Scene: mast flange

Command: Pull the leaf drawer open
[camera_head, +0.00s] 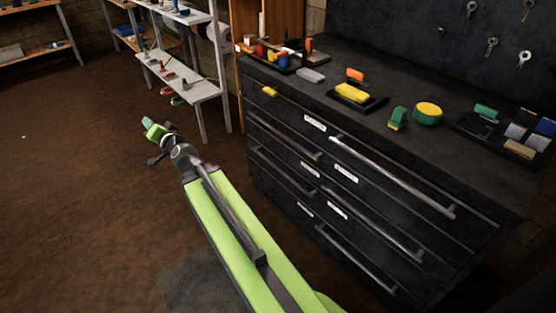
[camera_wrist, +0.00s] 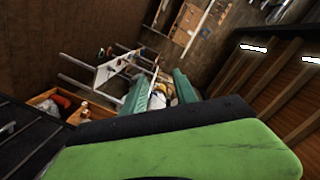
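A dark cabinet (camera_head: 270,185) stands right of centre in the head view, its drawers in two columns with metal bar handles and small white labels. The label print is too small to read, so I cannot tell which is the leaf drawer. The drawer fronts look flush. The upper right handle (camera_head: 390,178) and upper left handle (camera_head: 285,136) show clearly. A small yellow piece (camera_head: 269,91) is at the upper left front. My gripper (camera_head: 151,127) is left of the cabinet, apart from it. In the wrist view, its two green fingers (camera_wrist: 158,90) are apart, with no held object visible.
The cabinet top holds a yellow block in a black tray (camera_head: 372,103), a round green-yellow tin (camera_head: 428,113) and other small items. A grey shelf unit (camera_head: 180,75) stands behind my gripper. The brown floor (camera_head: 80,190) at left is clear.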

